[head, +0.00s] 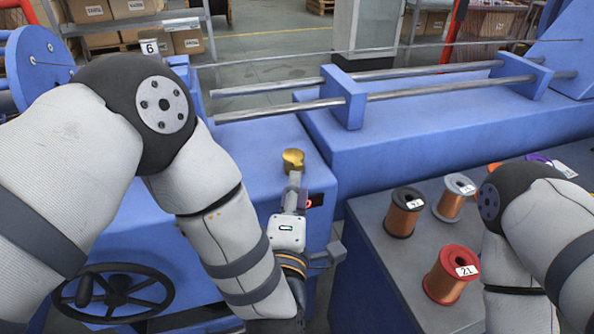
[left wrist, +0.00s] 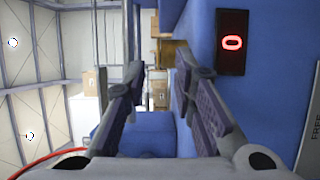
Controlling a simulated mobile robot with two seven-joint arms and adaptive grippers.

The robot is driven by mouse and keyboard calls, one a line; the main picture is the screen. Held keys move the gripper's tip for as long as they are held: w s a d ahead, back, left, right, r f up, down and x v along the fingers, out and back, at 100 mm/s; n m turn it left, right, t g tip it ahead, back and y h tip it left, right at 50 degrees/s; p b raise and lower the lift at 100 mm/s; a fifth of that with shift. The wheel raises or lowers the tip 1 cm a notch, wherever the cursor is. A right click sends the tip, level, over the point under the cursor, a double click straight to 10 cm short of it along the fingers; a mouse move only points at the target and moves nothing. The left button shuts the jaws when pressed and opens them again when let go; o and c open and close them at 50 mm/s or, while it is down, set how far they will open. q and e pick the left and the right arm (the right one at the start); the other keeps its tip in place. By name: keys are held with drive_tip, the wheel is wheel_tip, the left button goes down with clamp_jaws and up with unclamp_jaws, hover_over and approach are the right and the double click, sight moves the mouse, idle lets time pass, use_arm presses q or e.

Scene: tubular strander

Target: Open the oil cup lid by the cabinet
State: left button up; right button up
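The brass oil cup (head: 293,159) stands on top of the blue machine cabinet (head: 255,150), in the middle of the head view. I cannot tell from its small shape whether its lid is raised. My left gripper (head: 295,179) reaches up to the near side of the cup, its tips close below it in the picture; contact cannot be made out. In the left wrist view the two fingers (left wrist: 159,72) are apart with a clear gap and nothing held between them. My right forearm is at the right edge of the head view; its gripper is out of sight.
A red-lit display (head: 315,200) is on the cabinet face beside my left gripper; it also shows in the left wrist view (left wrist: 232,43). A black handwheel (head: 112,292) is at lower left. Wire spools, including a red one (head: 451,273), stand on a grey table at right. Steel rods (head: 420,91) run behind.

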sight(298, 166)
use_arm(q)
drive_tip(key=w, duration=0.5)
drive_tip(key=shift+d+r, duration=0.15)
drive_tip(key=shift+d, duration=0.05)
drive_tip(key=shift+c, duration=0.5)
clamp_jaws()
drive_tip(key=shift+r, duration=0.1)
